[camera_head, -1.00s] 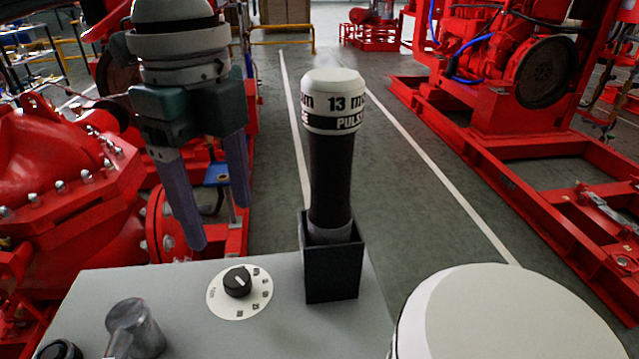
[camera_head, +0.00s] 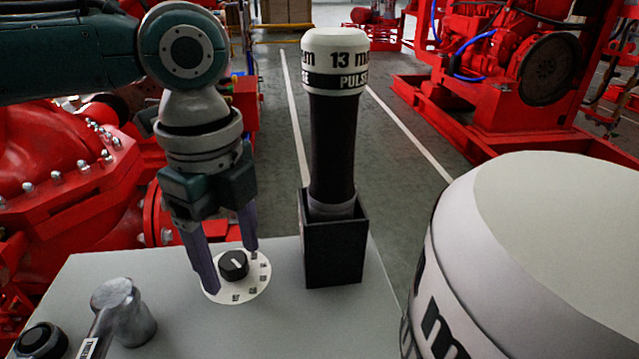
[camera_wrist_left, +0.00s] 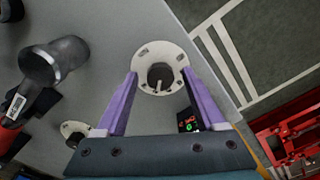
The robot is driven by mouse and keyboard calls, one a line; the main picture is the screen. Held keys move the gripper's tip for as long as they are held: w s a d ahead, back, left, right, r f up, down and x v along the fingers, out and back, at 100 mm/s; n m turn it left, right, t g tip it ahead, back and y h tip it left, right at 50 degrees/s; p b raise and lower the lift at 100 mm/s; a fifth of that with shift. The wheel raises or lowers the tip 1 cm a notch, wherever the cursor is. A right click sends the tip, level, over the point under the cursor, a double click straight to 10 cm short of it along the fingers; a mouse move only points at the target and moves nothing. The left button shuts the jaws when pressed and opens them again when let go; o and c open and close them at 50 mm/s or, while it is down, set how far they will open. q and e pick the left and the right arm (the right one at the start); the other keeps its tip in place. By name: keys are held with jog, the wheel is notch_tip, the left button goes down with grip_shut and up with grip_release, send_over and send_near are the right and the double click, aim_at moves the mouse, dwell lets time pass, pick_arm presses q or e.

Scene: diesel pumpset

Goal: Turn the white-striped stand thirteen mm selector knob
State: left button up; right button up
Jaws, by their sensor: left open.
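The selector knob (camera_head: 233,264) is black with a white pointer line, on a round white dial (camera_head: 262,288) with dark marks, set in a grey panel top. My left gripper (camera_head: 229,269) is open, pointing down, with one finger on each side of the knob. In the left wrist view the knob (camera_wrist_left: 160,76) shows between the purple fingertips (camera_wrist_left: 159,73), with gaps on both sides; contact cannot be told. A black-handled tool (camera_head: 333,140) with a white and black cap marked 13 and PULSE stands upright in a black holder (camera_head: 335,250) right of the dial. My right gripper is out of view.
A large white cylinder (camera_head: 540,260) fills the lower right. Red pump machinery (camera_head: 70,170) stands behind at left, red engine frames at right.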

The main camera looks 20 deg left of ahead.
pick_arm(q)
jog(key=shift+c, duration=0.4)
grip_shut()
jog(key=shift+r, duration=0.1)
